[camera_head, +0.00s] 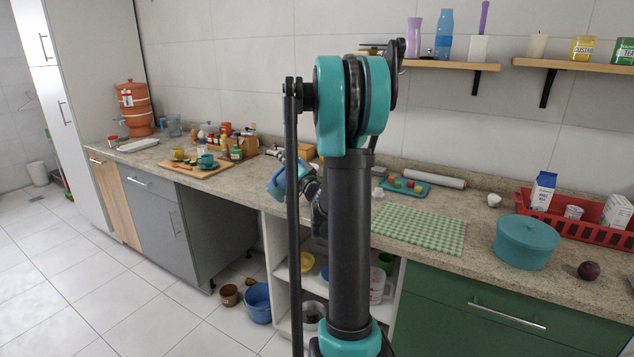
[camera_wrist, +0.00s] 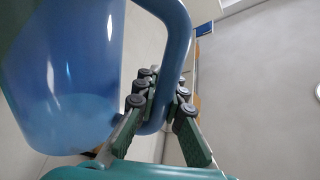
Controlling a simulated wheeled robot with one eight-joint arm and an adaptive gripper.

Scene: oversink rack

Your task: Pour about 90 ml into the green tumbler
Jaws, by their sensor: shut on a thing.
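My gripper (camera_wrist: 162,105) is shut on the handle of a blue see-through jug (camera_wrist: 65,75), whose body fills the left of the wrist view. In the head view the jug (camera_head: 276,184) is small and partly hidden behind my arm, near the counter's front edge. It looks tilted there. I cannot tell how much liquid is in it. A green cup-like thing (camera_head: 386,262) stands on the open shelf below the counter, partly covered by my arm. I cannot tell whether it is the green tumbler. No other clear green tumbler shows.
A wooden board (camera_head: 190,171) with cups and food lies on the counter left of the jug. A teal tray (camera_head: 415,187), a green checked mat (camera_head: 420,228), a teal pot (camera_head: 525,241) and a red rack (camera_head: 600,233) are to the right. My arm blocks the middle.

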